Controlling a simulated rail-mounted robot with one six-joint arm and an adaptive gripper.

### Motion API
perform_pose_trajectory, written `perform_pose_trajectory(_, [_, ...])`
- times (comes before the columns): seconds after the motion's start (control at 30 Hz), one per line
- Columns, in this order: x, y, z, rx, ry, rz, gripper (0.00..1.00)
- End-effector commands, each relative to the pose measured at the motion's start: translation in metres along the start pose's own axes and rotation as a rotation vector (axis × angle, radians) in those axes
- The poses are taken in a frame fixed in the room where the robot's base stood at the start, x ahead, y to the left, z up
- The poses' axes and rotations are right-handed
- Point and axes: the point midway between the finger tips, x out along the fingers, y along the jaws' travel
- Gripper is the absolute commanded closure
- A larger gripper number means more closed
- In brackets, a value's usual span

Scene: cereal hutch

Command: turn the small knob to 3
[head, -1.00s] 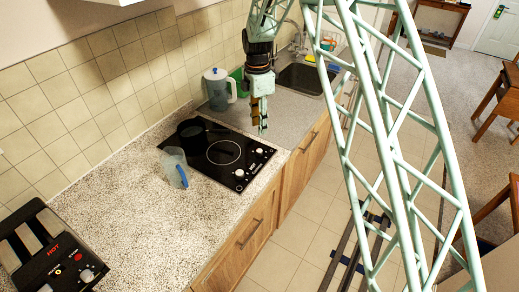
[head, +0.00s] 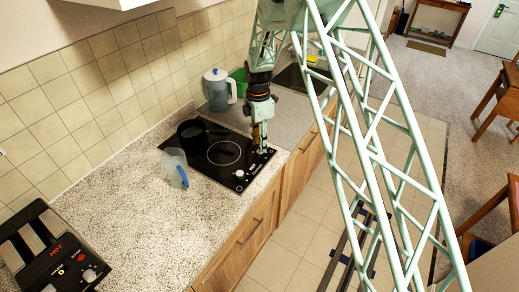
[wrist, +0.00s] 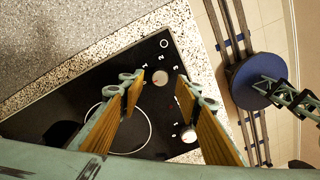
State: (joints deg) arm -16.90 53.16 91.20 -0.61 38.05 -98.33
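The black hob (head: 208,163) is set in the counter and carries two pale knobs near its front edge. In the wrist view one knob (wrist: 160,79) lies between my fingertips, with a small reddish mark and white printed numbers beside it. The other knob (wrist: 188,134) is close to my right finger; in the head view it is the nearer knob (head: 240,173). I cannot tell for sure which knob is smaller. My gripper (head: 261,148) points down over the far knob, largely hiding it in the head view. Its fingers (wrist: 160,82) are open, one on either side of the knob; contact is not visible.
A dark pan (head: 192,131) stands at the back of the hob. A clear jug with a blue handle (head: 175,166) stands at its left edge. A lidded pitcher (head: 217,90) and green container (head: 239,80) are behind. A toaster (head: 50,255) is at front left.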

Motion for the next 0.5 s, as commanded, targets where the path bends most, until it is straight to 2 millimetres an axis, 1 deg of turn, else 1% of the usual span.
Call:
perform_pose_trajectory(0.1, [0.013, -0.001, 0.0, 0.0, 0.0, -0.002, 0.69])
perform_pose_trajectory(0.2, [0.021, 0.0, 0.0, 0.0, 0.0, -0.001, 0.69])
perform_pose_trajectory(0.4, [0.033, 0.0, 0.0, 0.0, 0.0, 0.0, 0.69])
perform_pose_trajectory(0.5, [0.036, 0.0, 0.0, 0.0, 0.0, 0.0, 0.69])
